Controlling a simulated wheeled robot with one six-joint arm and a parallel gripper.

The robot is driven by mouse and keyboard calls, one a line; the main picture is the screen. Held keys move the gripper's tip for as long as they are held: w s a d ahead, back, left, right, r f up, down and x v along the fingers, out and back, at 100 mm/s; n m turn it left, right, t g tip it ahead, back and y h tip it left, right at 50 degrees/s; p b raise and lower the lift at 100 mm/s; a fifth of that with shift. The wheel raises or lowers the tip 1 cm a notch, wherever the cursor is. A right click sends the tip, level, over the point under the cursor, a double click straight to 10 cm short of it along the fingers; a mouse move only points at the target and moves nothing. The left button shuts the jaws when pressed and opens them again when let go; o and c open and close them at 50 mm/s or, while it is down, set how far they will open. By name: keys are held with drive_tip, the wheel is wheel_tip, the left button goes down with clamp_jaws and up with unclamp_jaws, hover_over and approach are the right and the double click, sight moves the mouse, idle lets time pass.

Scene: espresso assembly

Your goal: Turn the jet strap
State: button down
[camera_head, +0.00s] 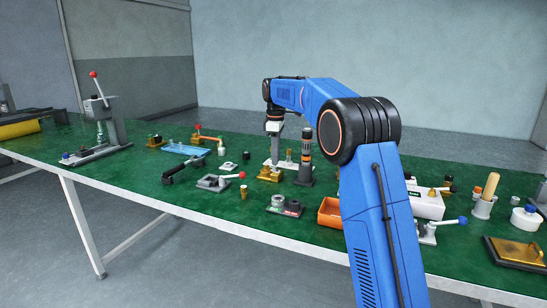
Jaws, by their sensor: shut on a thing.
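My gripper (274,157) points straight down over a small white plate (290,166) near the middle of the green table. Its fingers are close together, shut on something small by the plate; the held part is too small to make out. A brass fixture (269,175) sits just in front of the plate, close below the gripper in the picture. Small upright posts stand on the plate to the right of the fingers. I cannot tell which of these small parts is the jet strap.
A dark post with orange bands (306,160) stands close right of the gripper. A red-knobbed lever fixture (214,182) and an orange tray (330,213) are nearer. A lever press (103,122) stands far left.

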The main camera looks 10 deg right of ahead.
drive_tip(key=m, duration=0.1)
drive_tip(key=d+m, duration=0.1)
drive_tip(key=m, duration=0.1)
drive_tip(key=shift+s+d+m, duration=0.1)
drive_tip(key=shift+s+m, duration=0.05)
drive_tip(key=shift+m, duration=0.15)
drive_tip(key=shift+s+d+m, duration=0.15)
drive_tip(key=shift+d+m, duration=0.1)
drive_tip(key=shift+m, duration=0.55)
drive_tip(key=shift+s+d+m, duration=0.15)
drive_tip(key=shift+d+m, duration=0.05)
drive_tip(key=shift+m, duration=0.6)
drive_tip(key=c, duration=1.6)
unclamp_jaws()
drive_tip(key=shift+c, duration=0.2)
drive_tip(key=shift+r, duration=0.1)
